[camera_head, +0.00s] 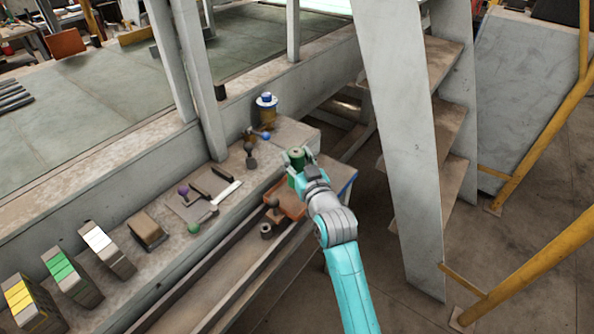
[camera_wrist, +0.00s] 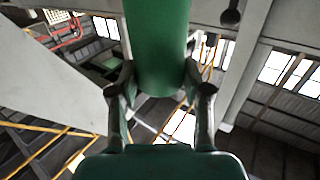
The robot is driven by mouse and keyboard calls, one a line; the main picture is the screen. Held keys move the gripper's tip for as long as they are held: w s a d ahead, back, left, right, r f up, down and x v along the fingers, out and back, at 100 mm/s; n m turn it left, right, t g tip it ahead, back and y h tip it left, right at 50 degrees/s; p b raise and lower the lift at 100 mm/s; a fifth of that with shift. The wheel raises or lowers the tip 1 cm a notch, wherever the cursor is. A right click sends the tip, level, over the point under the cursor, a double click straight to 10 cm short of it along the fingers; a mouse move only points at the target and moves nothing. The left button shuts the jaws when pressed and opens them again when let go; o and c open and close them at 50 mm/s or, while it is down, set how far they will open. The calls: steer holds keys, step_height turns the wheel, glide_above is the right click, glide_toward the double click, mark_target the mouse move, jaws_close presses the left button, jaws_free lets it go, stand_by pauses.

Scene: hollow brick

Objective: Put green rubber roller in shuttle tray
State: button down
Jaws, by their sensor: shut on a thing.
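The green rubber roller (camera_head: 296,156) is upright in my gripper (camera_head: 300,168) in the head view, above the right end of the bench. In the wrist view the roller (camera_wrist: 158,45) stands between the two fingers of my gripper (camera_wrist: 162,88), which are shut on it. A shallow orange tray (camera_head: 296,211) lies below and left of my gripper, partly hidden by my arm; I take it as the shuttle tray, though I cannot be sure. A dark round-headed piece is at its left side.
A small nut-like ring (camera_head: 266,231) sits near the tray. A blue-topped canister (camera_head: 266,108), a flat plate with tools (camera_head: 207,196) and coloured blocks (camera_head: 61,272) stand on the bench. A grey post (camera_head: 400,120) rises right of my arm.

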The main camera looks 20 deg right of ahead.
mark_target(298, 170)
steer(key=shift+f, duration=2)
steer(key=shift+f, duration=0.1)
steer(key=c, duration=0.5)
jaws_free()
steer(key=shift+f, duration=0.1)
steer(key=s, duration=1.2)
steer(key=shift+d, duration=0.25)
